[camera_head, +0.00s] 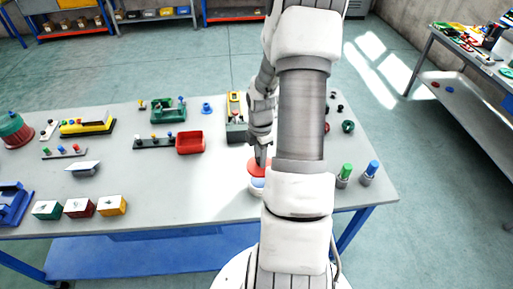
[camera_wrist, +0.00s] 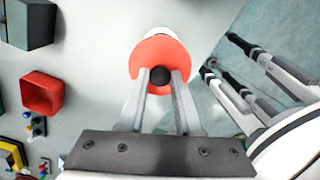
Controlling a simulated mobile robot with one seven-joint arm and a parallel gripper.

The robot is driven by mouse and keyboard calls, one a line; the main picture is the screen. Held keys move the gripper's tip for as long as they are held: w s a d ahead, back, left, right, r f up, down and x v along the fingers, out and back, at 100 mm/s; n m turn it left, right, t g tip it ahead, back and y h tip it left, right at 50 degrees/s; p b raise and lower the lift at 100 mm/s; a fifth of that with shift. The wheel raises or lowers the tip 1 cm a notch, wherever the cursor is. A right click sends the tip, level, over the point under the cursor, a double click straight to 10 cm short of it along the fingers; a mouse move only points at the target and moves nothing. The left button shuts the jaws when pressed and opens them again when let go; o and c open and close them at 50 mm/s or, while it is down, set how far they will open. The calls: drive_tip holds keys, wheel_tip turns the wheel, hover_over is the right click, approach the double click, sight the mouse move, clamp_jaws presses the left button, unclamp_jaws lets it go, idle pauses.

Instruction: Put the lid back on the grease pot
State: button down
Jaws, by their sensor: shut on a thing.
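The lid is a red disc (camera_wrist: 160,50) with a black knob (camera_wrist: 160,76) in the wrist view; it also shows in the head view (camera_head: 256,167). My gripper (camera_wrist: 160,73) is shut on the knob, one finger on each side of it. The grease pot (camera_head: 256,187) is a low white pot with a bluish top, near the front edge of the table in the head view. The lid appears above and slightly behind the pot, and the bluish top shows below it. My arm hides the pot's right side. In the wrist view the lid covers most of the pot.
The grey table (camera_head: 150,205) is clear just left of the pot. A red bin (camera_head: 190,142) stands further back left. A green-capped cylinder (camera_head: 344,172) and a blue-capped cylinder (camera_head: 369,173) stand to the right. Coloured boxes (camera_head: 78,208) line the front left.

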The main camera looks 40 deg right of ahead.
drive_tip(key=shift+f+b, duration=2.5)
drive_tip(key=shift+f, duration=0.7)
drive_tip(key=shift+f, duration=0.15)
idle(0.3)
drive_tip(key=shift+c, duration=0.2)
unclamp_jaws()
idle(0.3)
drive_tip(key=shift+s+r+p, duration=0.1)
drive_tip(key=shift+r+p, duration=3)
drive_tip(key=shift+r, duration=0.45)
